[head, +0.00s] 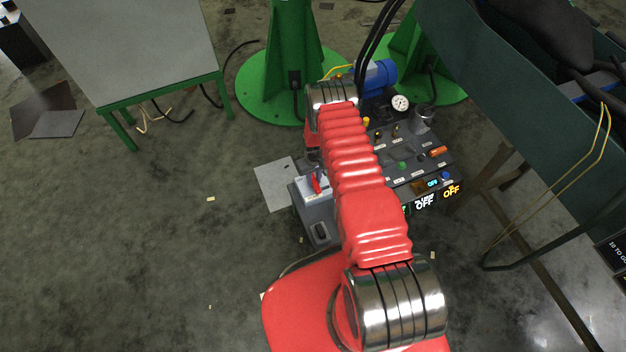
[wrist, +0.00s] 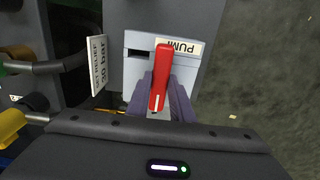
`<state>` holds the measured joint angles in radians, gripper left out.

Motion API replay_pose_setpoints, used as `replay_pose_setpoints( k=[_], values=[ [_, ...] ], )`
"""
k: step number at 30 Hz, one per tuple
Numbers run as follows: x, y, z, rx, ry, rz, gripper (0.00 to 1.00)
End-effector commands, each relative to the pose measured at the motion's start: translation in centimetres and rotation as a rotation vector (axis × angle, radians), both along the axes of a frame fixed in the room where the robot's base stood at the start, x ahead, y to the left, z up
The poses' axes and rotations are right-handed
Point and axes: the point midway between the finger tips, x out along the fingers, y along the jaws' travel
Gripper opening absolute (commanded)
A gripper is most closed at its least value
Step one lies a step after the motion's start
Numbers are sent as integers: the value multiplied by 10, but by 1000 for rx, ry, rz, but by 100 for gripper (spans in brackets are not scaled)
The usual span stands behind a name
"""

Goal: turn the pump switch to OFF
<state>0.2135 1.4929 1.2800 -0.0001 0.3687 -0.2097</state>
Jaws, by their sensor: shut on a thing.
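The pump switch is a red lever (wrist: 162,72) on a pale grey box (wrist: 134,70) with an upside-down PUMP label (wrist: 181,47) in the wrist view. The lever runs nearly up and down in that picture. My gripper (wrist: 162,100) has one finger on each side of the lever's lower part and is shut on it. In the head view the red lever (head: 316,184) shows on the grey box (head: 311,193), left of my red-sleeved arm. My arm hides part of the panel there, and the fingers are hard to make out.
A relief tag (wrist: 97,64) stands left of the box. A table (head: 125,45) is at the back left. The left floor is mostly clear.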

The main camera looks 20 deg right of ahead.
Motion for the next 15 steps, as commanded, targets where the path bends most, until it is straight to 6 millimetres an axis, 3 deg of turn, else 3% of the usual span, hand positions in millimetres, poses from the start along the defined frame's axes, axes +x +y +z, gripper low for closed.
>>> replay_pose_setpoints(
  k=[6,7,15],
  values=[
    [0,0,0,0,0,0,0],
    [0,7,0,0,0,3,0],
    [0,2,0,1,1,24,0]
  ],
)
